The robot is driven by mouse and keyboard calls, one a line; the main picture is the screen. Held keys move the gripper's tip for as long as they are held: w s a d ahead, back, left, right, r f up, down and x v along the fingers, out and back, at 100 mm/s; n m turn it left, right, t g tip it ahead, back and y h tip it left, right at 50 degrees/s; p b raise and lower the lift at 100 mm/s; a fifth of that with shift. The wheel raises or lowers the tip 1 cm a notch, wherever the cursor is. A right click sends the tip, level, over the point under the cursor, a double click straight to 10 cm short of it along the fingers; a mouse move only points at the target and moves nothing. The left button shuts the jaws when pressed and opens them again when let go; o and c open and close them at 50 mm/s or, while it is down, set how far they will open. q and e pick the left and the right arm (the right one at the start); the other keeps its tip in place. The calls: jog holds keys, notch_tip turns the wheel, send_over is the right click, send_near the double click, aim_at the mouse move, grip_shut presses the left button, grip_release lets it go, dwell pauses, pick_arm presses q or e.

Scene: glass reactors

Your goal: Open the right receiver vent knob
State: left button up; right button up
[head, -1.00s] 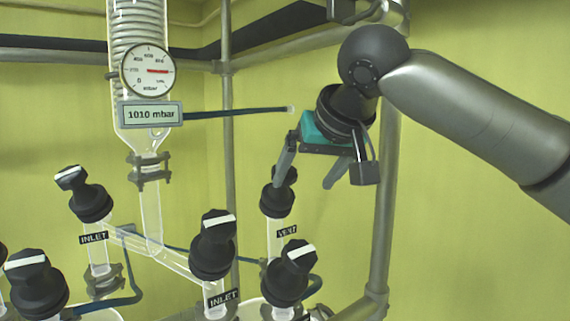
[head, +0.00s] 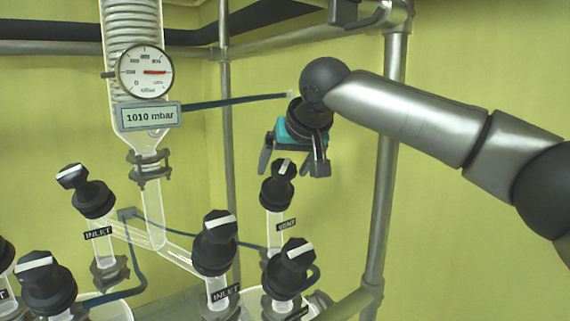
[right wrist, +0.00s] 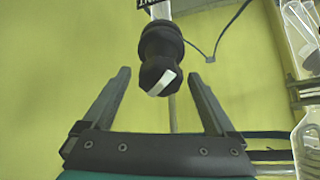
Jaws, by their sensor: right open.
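A black vent knob (head: 280,182) with a white stripe on its cap stands on a glass neck with a VENT label, right of centre in the head view. In the right wrist view the black knob (right wrist: 160,68) appears between and just beyond the fingertips, its white stripe slanted. My right gripper (head: 291,170) is open and empty, pointing down over this knob, one finger on each side of it in the picture. Contact cannot be made out. The right gripper's fingers (right wrist: 160,76) are wide apart in the wrist view. My left gripper is not in view.
Another black knob (head: 289,266) stands in front, its label hard to read. Inlet knobs (head: 215,240) and (head: 91,195) stand to the left. A gauge (head: 146,72) and a 1010 mbar display (head: 150,115) hang upper left. A metal post (head: 384,190) rises at the right.

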jog(key=c, duration=1.4)
